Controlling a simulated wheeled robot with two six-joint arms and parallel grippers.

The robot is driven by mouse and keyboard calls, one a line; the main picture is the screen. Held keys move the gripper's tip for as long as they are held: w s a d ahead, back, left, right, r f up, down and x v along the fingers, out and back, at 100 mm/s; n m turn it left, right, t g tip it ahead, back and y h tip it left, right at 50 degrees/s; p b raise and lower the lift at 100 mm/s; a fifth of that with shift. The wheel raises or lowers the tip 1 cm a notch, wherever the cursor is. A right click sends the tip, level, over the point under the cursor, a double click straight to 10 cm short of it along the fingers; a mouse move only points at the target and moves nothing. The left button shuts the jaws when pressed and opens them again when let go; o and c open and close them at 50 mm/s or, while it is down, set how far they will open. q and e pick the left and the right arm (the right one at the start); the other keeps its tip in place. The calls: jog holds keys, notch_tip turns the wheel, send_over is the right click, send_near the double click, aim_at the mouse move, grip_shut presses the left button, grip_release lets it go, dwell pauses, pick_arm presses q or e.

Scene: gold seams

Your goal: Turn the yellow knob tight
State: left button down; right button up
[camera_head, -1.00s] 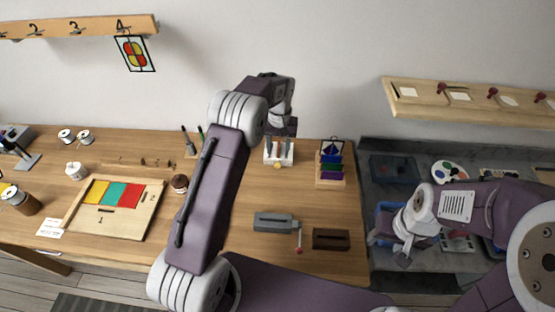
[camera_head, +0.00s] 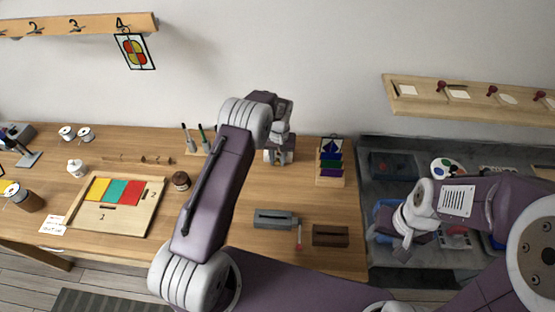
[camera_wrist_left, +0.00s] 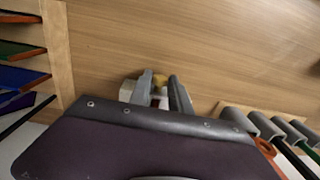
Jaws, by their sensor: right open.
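The yellow knob (camera_wrist_left: 159,80) shows in the left wrist view between the fingertips of my left gripper (camera_wrist_left: 160,78), in front of a pale block (camera_wrist_left: 128,91). The fingers stand apart, one on each side of the knob; I cannot tell whether they touch it. In the head view my left gripper (camera_head: 279,156) is over the white knob stand, at the back of the wooden table (camera_head: 330,205), and hides most of the stand and the knob. My right gripper (camera_head: 402,254) is open and empty over the grey table at the right.
A rack of coloured sheets (camera_head: 331,165) stands just right of the left gripper. Pens (camera_head: 196,140) stand in a holder to its left. A grey tool with a red-tipped lever (camera_head: 276,220) and a dark brown block (camera_head: 330,236) lie nearer the front.

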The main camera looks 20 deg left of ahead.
pick_arm(q)
jog(key=shift+d+f+y, duration=0.2)
jog(key=shift+d+y, duration=0.05)
jog(key=shift+y, duration=0.35)
jog(key=y+b, duration=0.2)
jog(key=g+y+b, duration=0.1)
jog(key=shift+w+d+f+y+b, duration=0.15)
jog(key=shift+d+f+y+b, duration=0.15)
jog(key=shift+b, duration=0.1)
jog(key=shift+r+y+b, duration=0.25)
jog(key=shift+y+b, duration=0.05)
jog(key=shift+r, duration=0.1)
